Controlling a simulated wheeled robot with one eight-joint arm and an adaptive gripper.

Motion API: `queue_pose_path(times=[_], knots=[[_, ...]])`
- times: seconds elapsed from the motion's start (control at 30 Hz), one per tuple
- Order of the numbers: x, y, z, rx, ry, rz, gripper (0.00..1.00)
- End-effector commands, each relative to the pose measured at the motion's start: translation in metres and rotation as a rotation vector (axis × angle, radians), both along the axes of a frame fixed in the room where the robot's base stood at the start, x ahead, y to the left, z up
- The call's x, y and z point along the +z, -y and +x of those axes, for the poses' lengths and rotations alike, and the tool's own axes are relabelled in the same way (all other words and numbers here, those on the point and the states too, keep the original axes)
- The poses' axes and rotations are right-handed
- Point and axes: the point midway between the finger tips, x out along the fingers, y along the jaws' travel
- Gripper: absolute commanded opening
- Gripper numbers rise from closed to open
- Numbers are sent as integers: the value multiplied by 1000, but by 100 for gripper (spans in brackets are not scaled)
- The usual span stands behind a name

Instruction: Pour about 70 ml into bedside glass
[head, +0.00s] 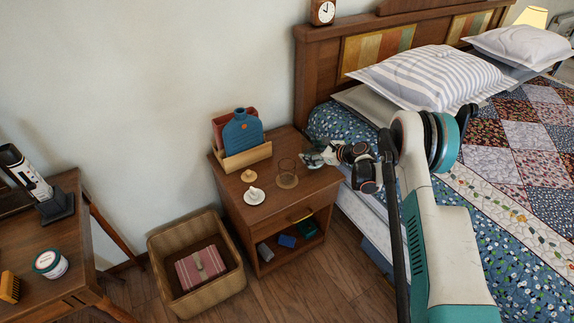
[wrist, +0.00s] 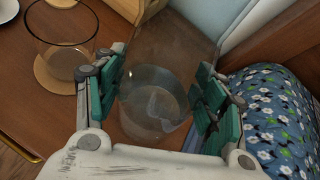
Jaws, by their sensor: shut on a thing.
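The bedside glass (head: 286,168) stands upright on a round coaster (head: 288,183) on the nightstand. It looks empty, and it also shows at the upper left of the wrist view (wrist: 62,42). My gripper (head: 329,153) is at the nightstand's right side, to the right of the glass and apart from it. In the wrist view my gripper (wrist: 160,88) is shut on a clear vessel (wrist: 165,42), its teal pads on either side. Clear liquid (wrist: 150,100) shows low inside the vessel. I cannot tell how far it is tilted; in the head view the vessel (head: 312,159) is small and partly hidden.
On the nightstand (head: 222,180) are a wooden holder (head: 240,160) with a blue bottle-shaped item (head: 243,133), a small wooden piece (head: 248,175) and a white saucer (head: 254,198). The bed (head: 470,215) lies close on the right. A wicker basket (head: 165,290) stands on the floor.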

Motion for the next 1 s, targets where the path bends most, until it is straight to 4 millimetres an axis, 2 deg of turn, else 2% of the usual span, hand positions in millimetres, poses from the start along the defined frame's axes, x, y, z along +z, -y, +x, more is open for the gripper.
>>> queue_pose_path(times=[0.6, 1.0], knots=[[-1, -8, -6, 1, 225, -330, 16], [-10, -1, 0, 0, 369, -545, 16]])
